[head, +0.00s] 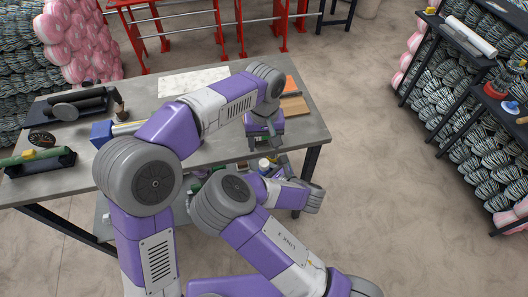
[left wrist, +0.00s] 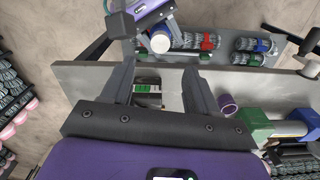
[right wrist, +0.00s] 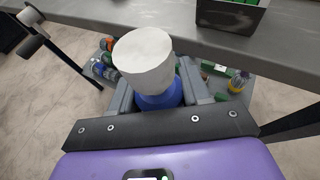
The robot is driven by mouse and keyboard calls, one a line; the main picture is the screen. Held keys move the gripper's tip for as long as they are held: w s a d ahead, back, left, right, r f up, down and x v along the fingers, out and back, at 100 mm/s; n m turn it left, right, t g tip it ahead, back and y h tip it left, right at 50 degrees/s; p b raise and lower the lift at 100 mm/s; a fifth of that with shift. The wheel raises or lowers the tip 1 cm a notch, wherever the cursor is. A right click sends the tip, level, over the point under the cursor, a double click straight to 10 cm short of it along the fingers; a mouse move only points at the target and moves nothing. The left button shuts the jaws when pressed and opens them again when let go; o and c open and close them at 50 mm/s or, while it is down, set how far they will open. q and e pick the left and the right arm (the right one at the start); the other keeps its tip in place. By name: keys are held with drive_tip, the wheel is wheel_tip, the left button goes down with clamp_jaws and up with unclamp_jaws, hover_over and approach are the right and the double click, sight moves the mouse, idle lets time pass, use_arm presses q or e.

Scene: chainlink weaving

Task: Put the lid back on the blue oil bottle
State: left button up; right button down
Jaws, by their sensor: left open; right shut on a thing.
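The blue oil bottle (right wrist: 158,99) is in my right gripper (right wrist: 157,86), whose fingers press on both sides of it. A wide white cylindrical piece (right wrist: 144,58) sits at its top; I cannot tell whether it is the lid. In the left wrist view that white top (left wrist: 160,42) faces the camera, beyond the fingers. My left gripper (left wrist: 158,72) is open and empty over the table's edge; in the head view (head: 263,142) its fingers are mostly hidden. A small hollow purple cylinder (left wrist: 227,104) lies on the table, right of the left fingers; it may be the lid.
The grey table (left wrist: 90,75) has its edge between my two grippers. A lower shelf (right wrist: 215,85) holds several bottles and small items. A green-and-white object (left wrist: 147,90) sits in a dark holder between the left fingers. A green block (left wrist: 262,133) stands to the right.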

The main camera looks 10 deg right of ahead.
use_arm(q)
wheel_tip(320, 180, up, 4)
drive_tip(key=shift+f, duration=0.1)
idle(0.5)
drive_tip(key=w+a+f+n, duration=0.1)
drive_tip(key=a+f, duration=0.4)
drive_tip(key=f, duration=0.4)
drive_tip(key=a+f+n, duration=0.1)
drive_tip(key=a+f, duration=0.5)
drive_tip(key=f, duration=0.3)
drive_tip(key=s+a+f+h, duration=0.1)
drive_tip(key=s+f+h, duration=0.1)
drive_tip(key=s+f, duration=0.7)
drive_tip(key=s+a+f+h, duration=0.2)
drive_tip(key=s+f, duration=0.8)
drive_tip(key=f, duration=0.1)
drive_tip(key=shift+s+a+f+n+t, duration=0.3)
